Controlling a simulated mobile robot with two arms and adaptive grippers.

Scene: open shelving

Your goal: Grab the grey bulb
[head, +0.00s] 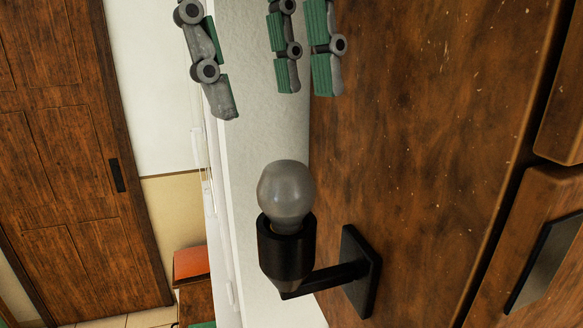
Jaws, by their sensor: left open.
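The grey bulb (286,190) stands upright, seated in a black cylindrical socket (287,250) near the middle of the head view. The socket is on a black arm fixed to a black plate (357,270) on the brown wooden surface. My left gripper (272,98) hangs above the bulb in the picture, its grey fingers with green pads pointing down toward it. The fingers are spread, one on the left and two on the right. They are open, empty and apart from the bulb. The gripper's palm is out of frame. My right gripper is not in view.
The wooden surface (430,120) fills the right side, with a dark handle (545,262) at lower right. A white wall or panel (262,135) lies behind the bulb. A brown door (65,170) and an orange-topped item (191,263) are farther back on the left.

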